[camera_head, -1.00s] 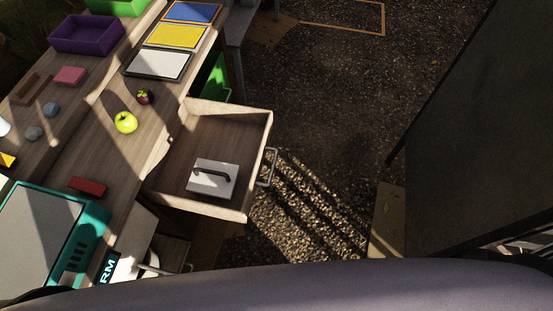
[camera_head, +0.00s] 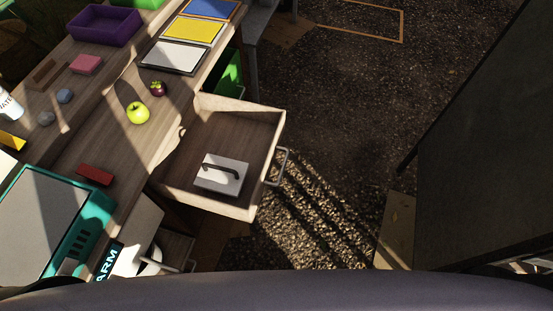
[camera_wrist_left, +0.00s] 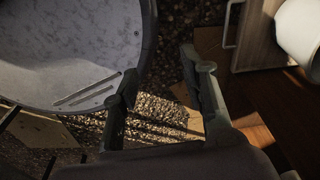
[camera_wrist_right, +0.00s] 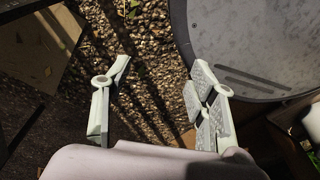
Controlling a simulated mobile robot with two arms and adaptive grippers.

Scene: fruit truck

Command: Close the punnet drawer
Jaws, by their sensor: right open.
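The wooden drawer (camera_head: 240,207) is pulled out from the counter, with a metal handle (camera_head: 279,166) on its front. A white card or box with a dark curved piece (camera_head: 220,185) lies inside it. My left gripper (camera_wrist_left: 155,85) shows in the left wrist view with its fingers spread and nothing between them. My right gripper (camera_wrist_right: 165,78) shows in the right wrist view, open and empty over gravel. Neither gripper is in the head view, and neither touches the drawer.
The counter holds a green apple (camera_head: 138,112), a mangosteen (camera_head: 158,88), a red block (camera_head: 95,174), a purple crate (camera_head: 103,25) and a teal machine (camera_head: 82,236). A dark panel (camera_head: 475,140) stands at the right. Gravel in front of the drawer is clear.

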